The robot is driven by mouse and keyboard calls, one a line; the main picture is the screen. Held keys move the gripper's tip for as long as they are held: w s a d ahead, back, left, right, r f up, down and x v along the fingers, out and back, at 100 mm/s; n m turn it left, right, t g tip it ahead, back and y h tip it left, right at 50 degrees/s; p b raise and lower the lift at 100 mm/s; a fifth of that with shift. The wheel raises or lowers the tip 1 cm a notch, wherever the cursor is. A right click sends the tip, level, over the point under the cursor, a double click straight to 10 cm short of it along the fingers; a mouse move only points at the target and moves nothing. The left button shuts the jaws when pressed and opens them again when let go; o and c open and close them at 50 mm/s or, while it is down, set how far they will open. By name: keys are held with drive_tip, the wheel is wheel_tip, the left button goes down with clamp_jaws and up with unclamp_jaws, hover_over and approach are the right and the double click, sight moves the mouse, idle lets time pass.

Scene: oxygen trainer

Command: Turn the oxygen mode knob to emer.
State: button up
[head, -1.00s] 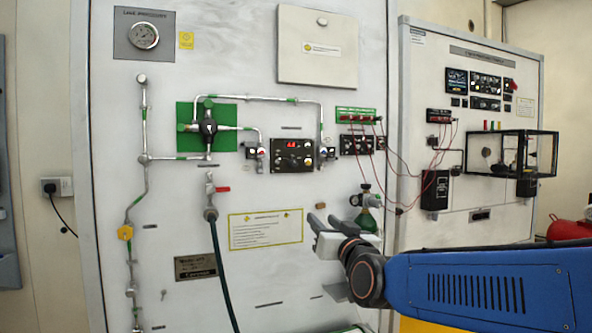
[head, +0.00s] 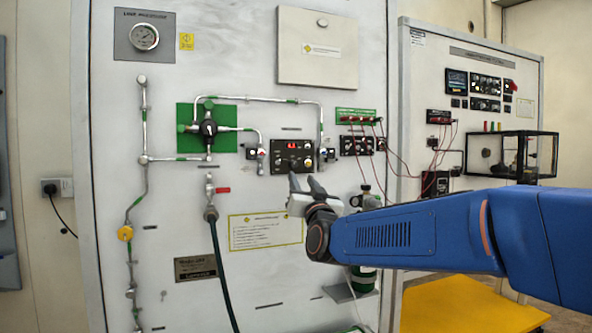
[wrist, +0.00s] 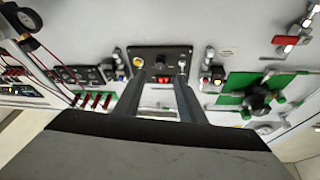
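A black control panel (head: 292,147) with a red lit display sits in the middle of the large white board. A row of small knobs runs along its lower part. In the wrist view the panel (wrist: 150,53) appears upside down, with a dark round knob (wrist: 160,63) in the middle, a yellowish one to the left and a silver one to the right. I cannot read the labels or the knob's setting. My gripper (head: 303,181) is just below the panel in the head view, fingers apart and empty. In the wrist view my gripper (wrist: 159,84) points at the panel, its fingers either side of the display.
Small valves (head: 329,154) flank the panel. A green plate (head: 190,112) with a black knob and pipes is left. Red cables (head: 400,160) hang to the right, near a green cylinder (head: 364,281). A yellow notice (head: 265,231) is below.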

sight(295, 165)
drive_tip(key=x, duration=0.8)
drive_tip(key=shift+w+a+r, duration=0.1)
drive_tip(key=shift+w, duration=0.05)
clamp_jaws()
